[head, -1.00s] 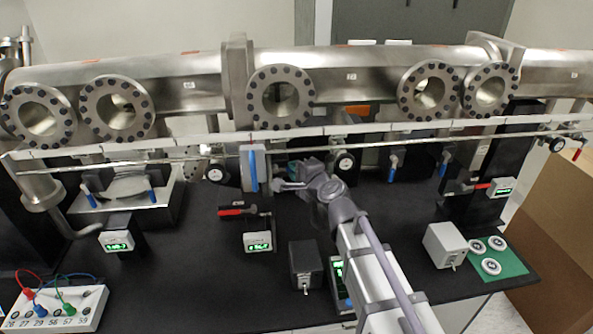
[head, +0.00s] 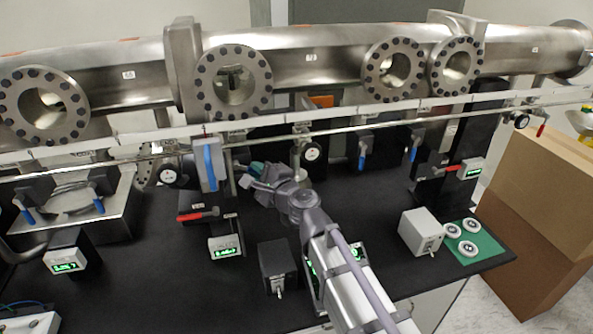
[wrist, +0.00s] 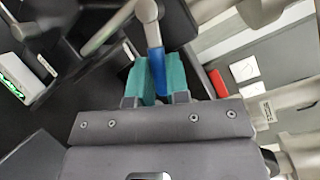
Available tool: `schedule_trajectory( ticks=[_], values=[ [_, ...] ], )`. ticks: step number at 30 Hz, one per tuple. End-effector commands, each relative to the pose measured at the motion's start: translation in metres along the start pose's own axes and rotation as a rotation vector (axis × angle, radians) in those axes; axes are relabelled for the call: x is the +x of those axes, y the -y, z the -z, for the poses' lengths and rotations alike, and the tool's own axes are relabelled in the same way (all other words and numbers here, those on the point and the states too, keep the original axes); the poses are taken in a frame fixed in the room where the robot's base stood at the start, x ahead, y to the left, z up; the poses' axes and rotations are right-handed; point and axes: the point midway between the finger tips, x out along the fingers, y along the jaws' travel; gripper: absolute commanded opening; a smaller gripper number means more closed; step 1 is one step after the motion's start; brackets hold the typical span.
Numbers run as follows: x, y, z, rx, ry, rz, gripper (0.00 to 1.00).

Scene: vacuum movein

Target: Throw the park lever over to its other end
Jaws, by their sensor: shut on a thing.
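In the wrist view a lever with a metal rod and a blue grip (wrist: 157,72) stands between the teal finger pads of my gripper (wrist: 155,82). The gripper is shut on the blue grip. In the head view my gripper (head: 257,170) is under the long steel pipe, just right of a flat upright blue handle (head: 209,165). The gripped lever is mostly hidden there by the gripper. I cannot read a label that marks it as the park lever.
A red-handled lever (head: 198,215) lies left of my gripper. Blue-handled levers hang to the right, one nearby (head: 362,158). A dark box (head: 277,267) and a display box (head: 225,247) stand in front. A thin rail (head: 330,130) runs above.

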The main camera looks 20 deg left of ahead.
Motion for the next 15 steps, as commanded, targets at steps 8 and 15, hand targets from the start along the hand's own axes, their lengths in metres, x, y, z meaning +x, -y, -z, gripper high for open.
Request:
schedule_trajectory(
  ticks=[8,15],
  values=[
    [0.0001,-0.0012,-0.0019,0.007,0.002,0.003,0.0],
    [0.0002,-0.0011,-0.0019,0.006,0.002,0.003,0.36]
  ],
)
